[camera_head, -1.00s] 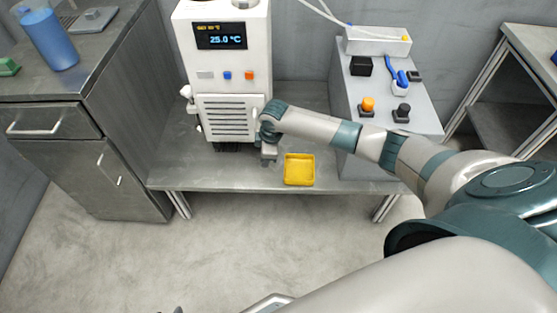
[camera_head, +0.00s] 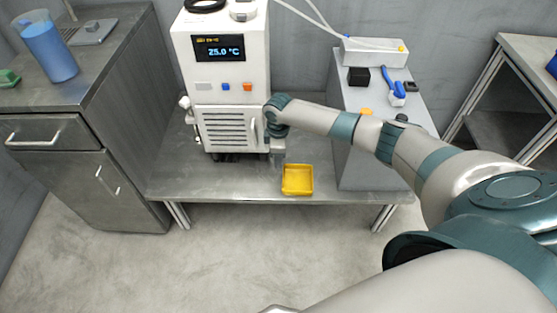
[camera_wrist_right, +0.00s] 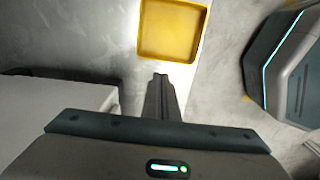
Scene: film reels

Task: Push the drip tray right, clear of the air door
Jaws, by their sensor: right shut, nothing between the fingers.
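The yellow drip tray (camera_head: 297,180) lies flat on the grey metal bench, in front and to the right of the white machine. It also shows in the right wrist view (camera_wrist_right: 171,31), at the top. The air door (camera_head: 229,128) is the slatted panel low on the machine's front; it looks closed. My right gripper (camera_head: 277,163) points down just left of the tray, at the machine's right front corner. In the wrist view its fingers (camera_wrist_right: 160,80) are together and empty, just below the tray's edge. I cannot tell whether they touch it. My left gripper is not in view.
The white machine (camera_head: 222,80) stands behind the tray. A grey block (camera_head: 362,166) with a control box (camera_head: 376,50) on top stands to the right, with a gap of bare bench before it. The bench's front edge (camera_head: 230,197) is close to the tray.

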